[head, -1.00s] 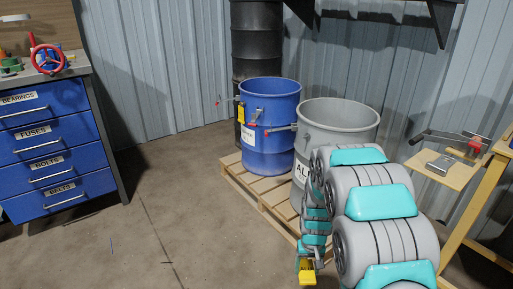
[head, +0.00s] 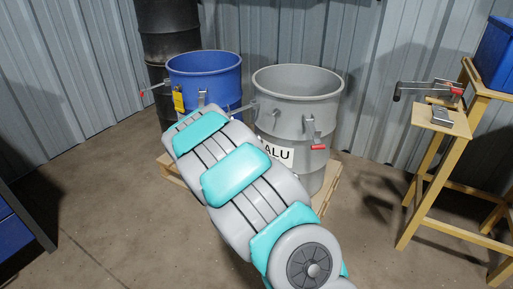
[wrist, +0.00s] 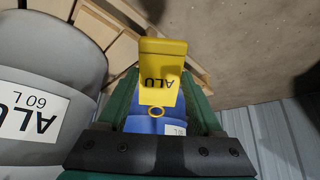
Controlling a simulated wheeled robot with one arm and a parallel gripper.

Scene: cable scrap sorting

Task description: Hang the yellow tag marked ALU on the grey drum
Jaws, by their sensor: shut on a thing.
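The yellow tag (wrist: 163,60) marked ALU is between the green fingers of my gripper (wrist: 162,88) in the wrist view. Its lettering is upside down there, and a small ring shows at its end. My gripper is shut on it. In the head view my arm hides the gripper and this tag. The grey drum (head: 299,83), with a white ALU label and side latches with red-tipped handles, stands open-topped beyond my arm. In the wrist view the grey drum (wrist: 45,75) fills the left side, beside my gripper and apart from the tag.
A blue drum (head: 207,70) with another yellow tag (head: 179,101) stands left of the grey drum. Both are on a wooden pallet (head: 332,185). A black drum stack (head: 168,25) is behind. A wooden stand (head: 430,120) is at right. Floor between pallet and stand is clear.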

